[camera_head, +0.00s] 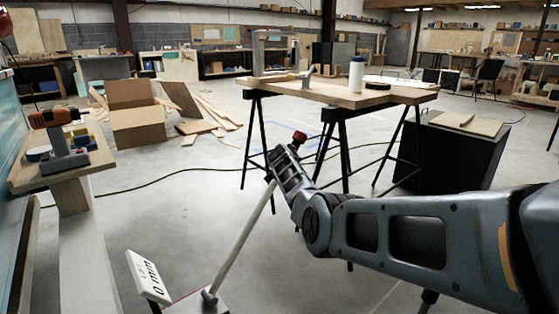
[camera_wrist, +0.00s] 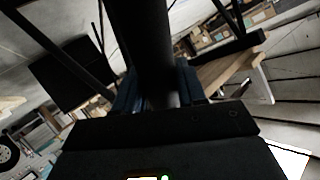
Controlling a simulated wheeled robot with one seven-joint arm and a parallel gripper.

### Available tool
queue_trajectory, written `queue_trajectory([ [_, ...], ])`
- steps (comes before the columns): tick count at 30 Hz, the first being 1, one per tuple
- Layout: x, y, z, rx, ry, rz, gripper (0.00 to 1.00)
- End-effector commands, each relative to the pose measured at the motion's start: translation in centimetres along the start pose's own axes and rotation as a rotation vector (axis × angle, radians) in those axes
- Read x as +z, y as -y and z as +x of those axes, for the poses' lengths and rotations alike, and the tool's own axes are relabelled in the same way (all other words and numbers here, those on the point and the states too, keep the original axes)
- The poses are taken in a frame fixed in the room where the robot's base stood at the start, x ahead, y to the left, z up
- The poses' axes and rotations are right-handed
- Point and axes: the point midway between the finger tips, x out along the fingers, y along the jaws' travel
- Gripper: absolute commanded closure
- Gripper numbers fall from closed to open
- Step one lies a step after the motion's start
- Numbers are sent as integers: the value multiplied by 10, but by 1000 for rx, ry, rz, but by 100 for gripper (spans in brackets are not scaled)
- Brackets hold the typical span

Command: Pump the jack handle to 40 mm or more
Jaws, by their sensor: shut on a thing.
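The jack handle (camera_head: 241,239), a long pale rod, leans up and to the right from the jack (camera_head: 209,300) at the bottom edge. A red knob (camera_head: 299,137) shows at its top end. My gripper (camera_head: 277,176) is shut on the handle below the knob. In the wrist view, the handle (camera_wrist: 155,55) is a dark bar running between my gripper's fingers (camera_wrist: 155,92). A white sign (camera_head: 148,277) beside the jack reads "LIFT 0 mm". Most of the jack's body is cut off by the frame.
A trestle table (camera_head: 340,95) with a white bottle (camera_head: 356,73) stands behind my arm. A black cabinet (camera_head: 450,150) is at the right. A shelf (camera_head: 60,170) with a drill (camera_head: 52,117) juts out at the left. The floor around the handle is mostly clear.

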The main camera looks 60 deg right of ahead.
Motion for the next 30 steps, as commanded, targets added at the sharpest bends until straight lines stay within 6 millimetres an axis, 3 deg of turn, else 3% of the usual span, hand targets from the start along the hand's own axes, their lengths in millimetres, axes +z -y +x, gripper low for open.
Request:
queue_trajectory([
  [6,4,-10,11,4,20,12,100],
  [18,4,-16,13,11,23,18,100],
  [19,4,-16,13,11,24,19,57],
  [25,4,-15,13,11,23,17,39],
  [30,3,-12,12,7,22,15,39],
])
